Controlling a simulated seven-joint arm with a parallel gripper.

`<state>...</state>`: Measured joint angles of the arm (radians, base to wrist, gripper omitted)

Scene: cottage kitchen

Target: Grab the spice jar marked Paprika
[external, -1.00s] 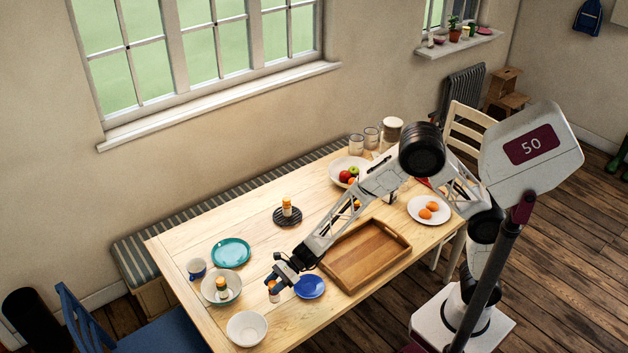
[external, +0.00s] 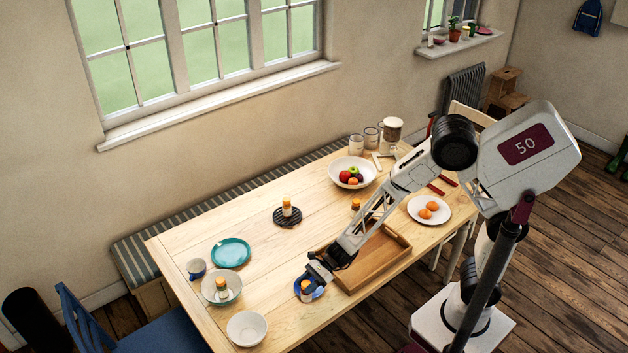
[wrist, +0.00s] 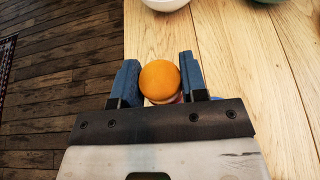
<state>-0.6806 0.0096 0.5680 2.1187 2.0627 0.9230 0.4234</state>
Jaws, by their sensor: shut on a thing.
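In the wrist view the jar's round orange lid (wrist: 160,80) sits between the two blue fingers. Its label is hidden or too small to read. Similar orange-lidded jars show in a bowl (external: 221,286), on a dark trivet (external: 287,206) and beside my arm (external: 356,204). I cannot read any label, so I cannot tell which is Paprika.
A wooden tray (external: 392,264) lies under and beside my arm. A white bowl (external: 247,328), a teal plate (external: 230,252) and a mug (external: 197,268) stand at the left. A fruit bowl (external: 340,178) and a plate of orange items (external: 416,215) are further right. The table's middle is clear.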

